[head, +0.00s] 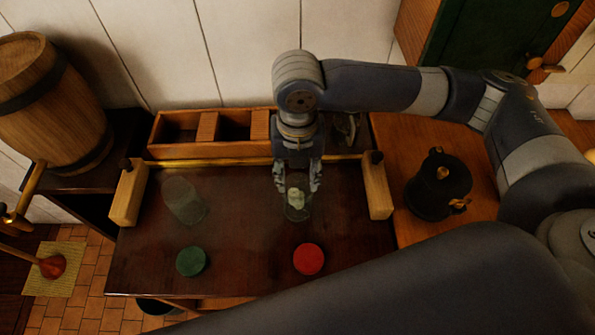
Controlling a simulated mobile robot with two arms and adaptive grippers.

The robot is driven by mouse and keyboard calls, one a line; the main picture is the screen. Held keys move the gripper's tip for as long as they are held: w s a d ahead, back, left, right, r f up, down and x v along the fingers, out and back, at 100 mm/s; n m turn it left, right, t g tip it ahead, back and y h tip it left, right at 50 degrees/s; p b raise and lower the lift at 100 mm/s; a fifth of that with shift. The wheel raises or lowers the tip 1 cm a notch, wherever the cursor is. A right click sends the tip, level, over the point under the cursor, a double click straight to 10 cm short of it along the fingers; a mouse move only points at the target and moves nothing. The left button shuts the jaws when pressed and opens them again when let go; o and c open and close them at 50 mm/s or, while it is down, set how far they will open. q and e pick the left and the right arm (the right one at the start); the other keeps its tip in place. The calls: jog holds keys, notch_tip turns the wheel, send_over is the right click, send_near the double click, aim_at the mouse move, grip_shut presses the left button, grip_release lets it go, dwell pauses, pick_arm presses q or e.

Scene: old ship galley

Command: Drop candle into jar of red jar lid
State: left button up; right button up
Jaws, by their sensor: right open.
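A clear glass jar (298,213) stands on the dark tabletop, behind the red lid (308,259). A pale, short candle (296,197) shows within this jar's outline; its exact depth in the jar is hard to tell. My right gripper (297,187) points down over the jar, open, with its fingers to either side of the candle. A second clear jar (184,200) stands to the left and looks empty. A green lid (191,261) lies in front of it. My left gripper is not in view.
A wooden divided box (207,127) stands along the back of the table (240,235). Wooden blocks flank the tabletop on the left (128,193) and right (377,190). A black pot (438,186) stands further right. The tabletop between the jars is clear.

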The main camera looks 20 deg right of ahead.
notch_tip(320, 180, up, 12)
dwell(0.4)
jog(key=shift+f, duration=0.1)
dwell(0.6)
